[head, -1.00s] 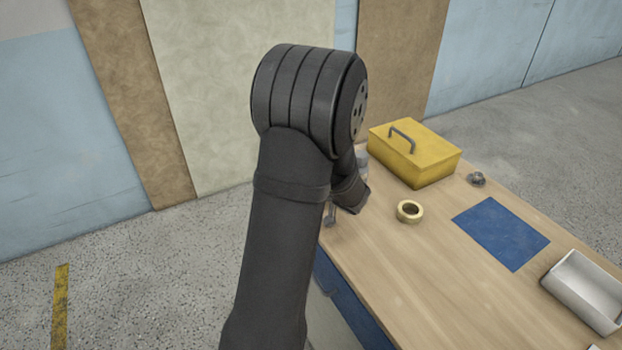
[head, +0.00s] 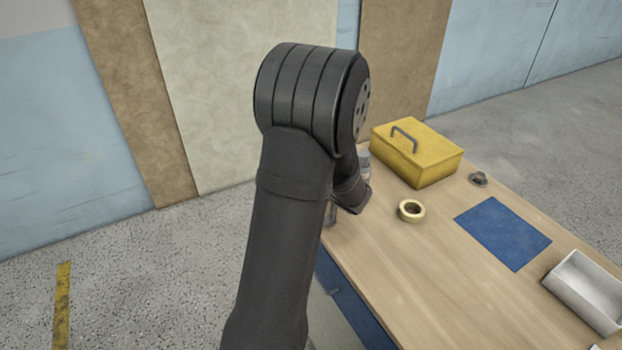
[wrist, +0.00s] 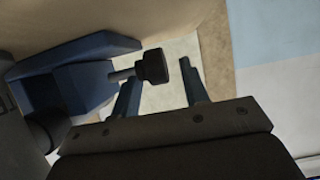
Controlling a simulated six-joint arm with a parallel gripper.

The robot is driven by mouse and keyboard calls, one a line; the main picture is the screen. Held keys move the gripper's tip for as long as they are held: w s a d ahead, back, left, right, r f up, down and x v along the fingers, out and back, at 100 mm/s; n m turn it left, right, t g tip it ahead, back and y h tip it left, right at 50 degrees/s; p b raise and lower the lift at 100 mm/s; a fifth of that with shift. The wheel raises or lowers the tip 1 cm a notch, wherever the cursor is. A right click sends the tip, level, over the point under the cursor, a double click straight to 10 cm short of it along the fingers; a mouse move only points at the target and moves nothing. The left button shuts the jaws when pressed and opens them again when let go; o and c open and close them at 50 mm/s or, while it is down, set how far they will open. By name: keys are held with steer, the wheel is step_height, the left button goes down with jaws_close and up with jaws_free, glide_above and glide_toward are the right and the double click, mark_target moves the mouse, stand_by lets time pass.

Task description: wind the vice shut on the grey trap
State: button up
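In the wrist view the blue vice (wrist: 78,85) is at the left, with a short metal screw ending in a black knob (wrist: 153,66). My gripper (wrist: 159,72) is open, one blue finger to each side of the knob in the picture. A gap shows between the knob and the right finger; contact with the left finger cannot be told. A dark grey rounded part (wrist: 48,128) lies at the left edge, partly cut off; I cannot tell whether it is the grey trap. In the head view my arm hides my gripper and most of the vice area.
The bench front between roll and tray is clear.

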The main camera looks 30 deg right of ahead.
steer(key=v, duration=1.7)
steer(key=shift+s, duration=0.2)
steer(key=x, duration=1.7)
steer(key=shift+w, duration=0.2)
steer(key=shift+d, duration=0.1)
